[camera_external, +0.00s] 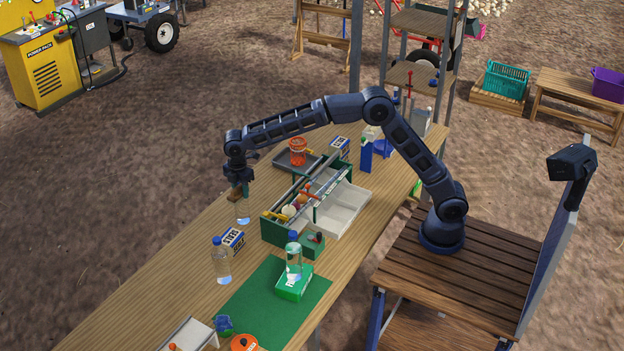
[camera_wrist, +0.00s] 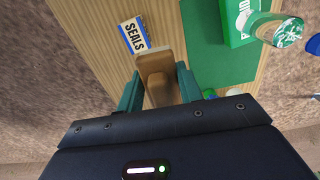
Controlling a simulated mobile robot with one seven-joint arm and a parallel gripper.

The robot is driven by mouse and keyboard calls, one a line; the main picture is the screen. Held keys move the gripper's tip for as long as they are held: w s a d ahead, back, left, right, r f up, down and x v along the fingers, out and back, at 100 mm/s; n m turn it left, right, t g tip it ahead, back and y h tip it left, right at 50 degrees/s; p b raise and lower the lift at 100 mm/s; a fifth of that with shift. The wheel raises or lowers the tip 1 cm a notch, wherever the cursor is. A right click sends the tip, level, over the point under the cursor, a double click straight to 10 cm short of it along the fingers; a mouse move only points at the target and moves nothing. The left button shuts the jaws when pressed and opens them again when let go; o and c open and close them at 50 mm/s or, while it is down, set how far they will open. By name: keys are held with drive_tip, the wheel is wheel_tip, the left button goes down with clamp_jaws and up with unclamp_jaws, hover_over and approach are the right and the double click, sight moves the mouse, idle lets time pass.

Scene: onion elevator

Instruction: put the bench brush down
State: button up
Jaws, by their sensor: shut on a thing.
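The bench brush (camera_wrist: 152,63) shows in the wrist view as a brown wooden piece between the two green fingers of my gripper (camera_wrist: 158,88). My gripper (camera_external: 238,181) is shut on it. I cannot tell whether the brush touches the table.
A SEALS box (camera_external: 233,240) also shows in the wrist view (camera_wrist: 134,35), close to the brush. Bare tabletop lies toward the front left.

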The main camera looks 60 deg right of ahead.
drive_tip(key=w+d+m, duration=0.1)
drive_tip(key=w+d, duration=0.3)
drive_tip(key=d, duration=0.5)
drive_tip(key=w+d+m, duration=0.2)
drive_tip(key=w+d, duration=0.1)
drive_tip(key=d, duration=0.7)
drive_tip(key=w+d+m, duration=0.1)
drive_tip(key=w+d, duration=0.3)
drive_tip(key=d, duration=0.5)
drive_tip(key=d+m, duration=0.4)
drive_tip(key=d, duration=2.9)
drive_tip(key=s+d+m, duration=0.2)
drive_tip(key=s+d, duration=0.3)
drive_tip(key=d, duration=0.5)
drive_tip(key=s+d+m, duration=0.1)
drive_tip(key=s+d, duration=0.4)
drive_tip(key=d, duration=0.5)
drive_tip(key=s+d+m, duration=0.2)
drive_tip(key=s+d, duration=0.3)
drive_tip(key=d, duration=0.5)
drive_tip(key=s+d+m, duration=0.4)
drive_tip(key=s+d, duration=1.6)
drive_tip(key=s, duration=0.3)
wheel_tip(320, 180, down, 31)
drive_tip(key=shift+w+r, duration=0.1)
drive_tip(key=shift+w, duration=0.05)
